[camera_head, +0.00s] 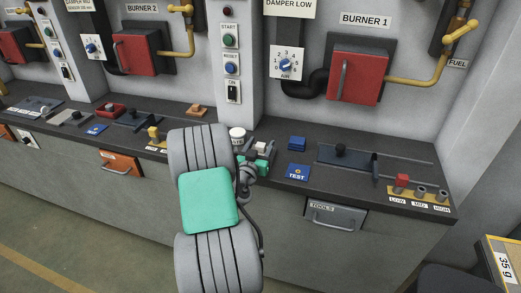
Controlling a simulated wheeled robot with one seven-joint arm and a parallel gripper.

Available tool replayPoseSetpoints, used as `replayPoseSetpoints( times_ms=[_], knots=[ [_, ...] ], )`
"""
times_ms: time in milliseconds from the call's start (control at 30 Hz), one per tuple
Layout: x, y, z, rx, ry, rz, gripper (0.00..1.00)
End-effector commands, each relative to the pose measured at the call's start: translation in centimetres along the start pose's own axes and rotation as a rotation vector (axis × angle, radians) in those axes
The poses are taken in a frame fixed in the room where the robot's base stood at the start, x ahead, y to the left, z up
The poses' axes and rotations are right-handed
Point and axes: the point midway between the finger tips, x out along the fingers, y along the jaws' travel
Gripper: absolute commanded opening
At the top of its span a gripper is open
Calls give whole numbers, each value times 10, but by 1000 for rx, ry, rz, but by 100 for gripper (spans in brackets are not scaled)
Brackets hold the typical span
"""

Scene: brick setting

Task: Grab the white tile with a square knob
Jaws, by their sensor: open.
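A small white block-like piece (261,147) is on the dark counter, just beyond my gripper; I cannot clearly make out a tile or its knob. A round white piece (237,132) stands to its left, partly hidden by my arm. My gripper (258,164) is open, at the front part of the counter beside these white pieces. It is small and partly hidden by my grey and teal arm. I cannot tell whether its fingers touch anything.
A blue block (297,143) and a blue TEST plate (299,172) are to the right. A slider panel (345,158) and a red knob (402,181) are farther right. An orange piece (197,110) lies left. The burner wall stands behind the counter.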

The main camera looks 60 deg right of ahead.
Motion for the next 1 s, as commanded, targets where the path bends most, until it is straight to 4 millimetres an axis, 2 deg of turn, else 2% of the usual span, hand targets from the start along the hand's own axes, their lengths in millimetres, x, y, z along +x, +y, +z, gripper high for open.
replayPoseSetpoints(
  times_ms=[67, 733, 1000],
  knots=[
    [0, 0, 0, 0, 0, 0, 56],
    [0, 0, 0, 0, -1, 0, 1],
    [0, 0, 0, 0, 0, 0, 0]
  ],
)
